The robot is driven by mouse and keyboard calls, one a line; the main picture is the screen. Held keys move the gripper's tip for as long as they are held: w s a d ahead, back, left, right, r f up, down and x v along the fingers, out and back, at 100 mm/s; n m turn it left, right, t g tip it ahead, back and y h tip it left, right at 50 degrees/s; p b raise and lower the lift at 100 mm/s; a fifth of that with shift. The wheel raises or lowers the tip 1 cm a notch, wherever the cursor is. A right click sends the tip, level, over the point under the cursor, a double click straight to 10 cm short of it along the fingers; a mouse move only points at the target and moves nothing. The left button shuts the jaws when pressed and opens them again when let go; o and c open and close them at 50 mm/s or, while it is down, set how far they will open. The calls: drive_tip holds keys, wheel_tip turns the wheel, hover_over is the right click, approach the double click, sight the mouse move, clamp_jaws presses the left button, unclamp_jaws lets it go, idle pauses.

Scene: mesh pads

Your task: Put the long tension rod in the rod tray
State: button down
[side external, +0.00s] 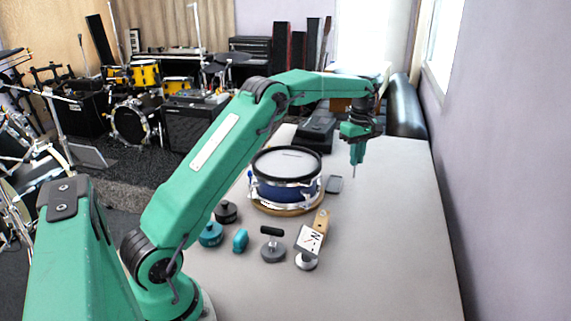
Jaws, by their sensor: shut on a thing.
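My green gripper (357,159) hangs over the far part of the table, to the right of the drum, with its fingers pointing down. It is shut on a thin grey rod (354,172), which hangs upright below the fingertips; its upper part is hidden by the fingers. Whether the rod's lower end touches the table I cannot tell. A small flat dark-grey tray (334,184), which looks like the rod tray, lies on the table beside the drum, to the left of and a little nearer than the rod. I see no rod in it.
A blue snare drum (284,189) stands on a round wooden base left of the tray. Nearer are a teal pot (210,235), a dark pot (225,212), a teal block (240,240), a black-handled weight (272,250) and a white marked block (309,241). The table's right side is clear.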

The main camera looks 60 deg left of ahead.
drive_tip(key=w+a+f, duration=0.1)
drive_tip(key=a+f, duration=0.5)
drive_tip(key=a, duration=0.5)
drive_tip(key=shift+f, duration=0.3)
drive_tip(key=shift+w, duration=0.1)
drive_tip(key=shift+f, duration=2.05)
drive_tip(key=shift+f, duration=0.15)
drive_tip(key=c, duration=1.5)
unclamp_jaws()
wheel_tip(320, 180, up, 12)
drive_tip(key=shift+r, duration=0.15)
